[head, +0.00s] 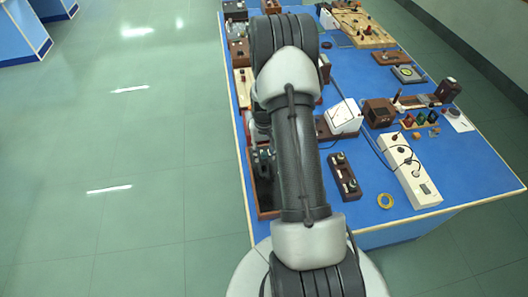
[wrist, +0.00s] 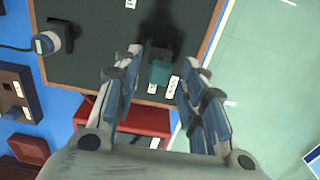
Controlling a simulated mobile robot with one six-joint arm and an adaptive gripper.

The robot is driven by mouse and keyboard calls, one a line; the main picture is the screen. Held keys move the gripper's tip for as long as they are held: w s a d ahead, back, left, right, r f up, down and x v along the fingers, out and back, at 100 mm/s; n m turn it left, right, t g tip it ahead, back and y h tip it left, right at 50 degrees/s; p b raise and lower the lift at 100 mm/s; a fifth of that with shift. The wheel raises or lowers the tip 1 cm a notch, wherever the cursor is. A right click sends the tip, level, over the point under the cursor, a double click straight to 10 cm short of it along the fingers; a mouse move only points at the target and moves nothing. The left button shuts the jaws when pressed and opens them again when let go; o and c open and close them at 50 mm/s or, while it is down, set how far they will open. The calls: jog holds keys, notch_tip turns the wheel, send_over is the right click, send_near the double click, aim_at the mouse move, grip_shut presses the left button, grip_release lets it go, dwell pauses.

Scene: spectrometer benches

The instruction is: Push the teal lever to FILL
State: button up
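The teal lever (wrist: 160,72) shows as a small teal block on a dark board (wrist: 95,62) with a wooden edge. Small white labels (wrist: 172,87) lie beside it, too small to read. My gripper (wrist: 159,60) is open, its two fingers spread left and right of the lever in the wrist view; I cannot tell whether either touches it. In the head view part of the dark board (head: 266,194) shows at the table's left edge, and my arm hides the lever.
A red block (wrist: 140,120) lies below the board in the wrist view.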

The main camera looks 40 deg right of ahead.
jog(key=shift+c, duration=0.5)
grip_shut()
